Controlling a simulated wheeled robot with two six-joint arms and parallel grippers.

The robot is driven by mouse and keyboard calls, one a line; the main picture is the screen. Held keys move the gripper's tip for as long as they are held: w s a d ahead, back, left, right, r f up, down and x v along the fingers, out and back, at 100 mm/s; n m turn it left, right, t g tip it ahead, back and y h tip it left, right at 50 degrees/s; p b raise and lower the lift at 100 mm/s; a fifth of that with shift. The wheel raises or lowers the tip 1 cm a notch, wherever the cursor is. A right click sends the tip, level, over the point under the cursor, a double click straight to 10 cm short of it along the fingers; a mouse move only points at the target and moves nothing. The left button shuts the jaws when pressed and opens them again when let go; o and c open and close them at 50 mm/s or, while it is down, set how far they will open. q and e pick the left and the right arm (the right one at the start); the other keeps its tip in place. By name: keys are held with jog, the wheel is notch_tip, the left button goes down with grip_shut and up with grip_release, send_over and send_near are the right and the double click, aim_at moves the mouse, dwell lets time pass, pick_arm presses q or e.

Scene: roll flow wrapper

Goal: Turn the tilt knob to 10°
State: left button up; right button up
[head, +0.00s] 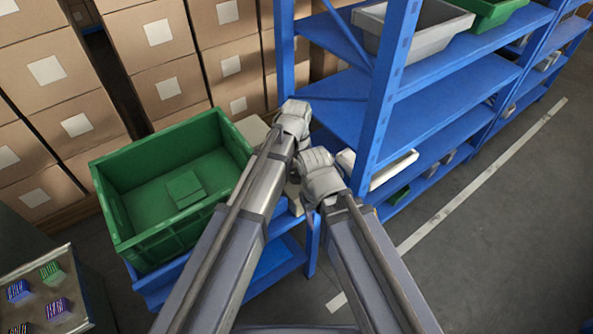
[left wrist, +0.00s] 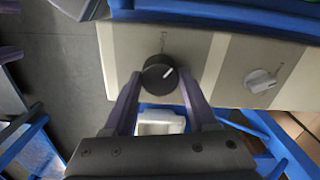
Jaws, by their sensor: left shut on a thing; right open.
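In the left wrist view a black round knob (left wrist: 158,76) with a white pointer line sits on a beige panel (left wrist: 135,45). The pointer aims to the upper right, off the small mark above the knob. My left gripper (left wrist: 160,88) has its fingers on either side of the black knob and is shut on it. A light grey knob (left wrist: 262,80) is farther right on the same panel. The labels are too small to read, so I cannot tell the angle. In the head view my left gripper (head: 294,108) and open right gripper (head: 318,165) hide most of the panel.
A green crate (head: 120,215) with a green block (head: 185,188) inside stands left of my arms. Blue shelving (head: 440,95) is close on the right. Stacked cartons (head: 150,50) fill the back. The floor (head: 500,240) at the right is clear.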

aim_at(297, 173)
pick_arm(q)
jog(key=m, duration=0.5)
jog(key=shift+m, duration=0.3)
jog(key=m, duration=0.4)
jog(key=shift+m, duration=0.7)
jog(key=o, duration=1.4)
jog(key=shift+c, duration=0.2)
notch_tip(297, 173, up, 8)
jog(key=p, duration=0.8)
jog(key=shift+f, duration=0.1)
